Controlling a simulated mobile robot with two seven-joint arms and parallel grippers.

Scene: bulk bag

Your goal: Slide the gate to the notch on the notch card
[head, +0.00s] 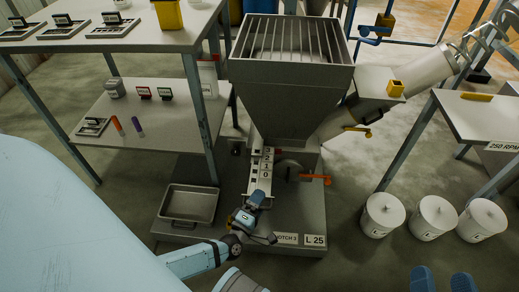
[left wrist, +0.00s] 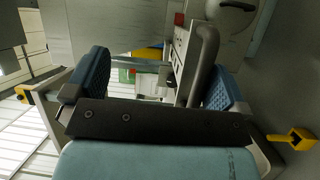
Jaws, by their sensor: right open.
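The grey gate strip (head: 258,181) slopes out below the hopper (head: 290,90), beside a scale (head: 267,163) marked 3, 2, 1, 0. The notch card (head: 287,239) on the base plate reads NOTCH 3. My left gripper (head: 250,212) is at the gate's near, lower end. In the left wrist view its blue-padded fingers (left wrist: 158,85) are wide apart. A grey bar-shaped handle (left wrist: 208,55) stands between them, close to the right finger; I cannot tell whether they touch. The gate's exact notch is unclear. My right gripper (head: 442,281) is open and empty at the bottom edge.
A card (head: 315,240) reading L 25 is beside the notch card. An orange-handled lever (head: 313,179) is right of the gate. A metal tray (head: 188,205) lies left of my left gripper. Several white lidded buckets (head: 383,214) stand right. Shelves (head: 150,115) are at left.

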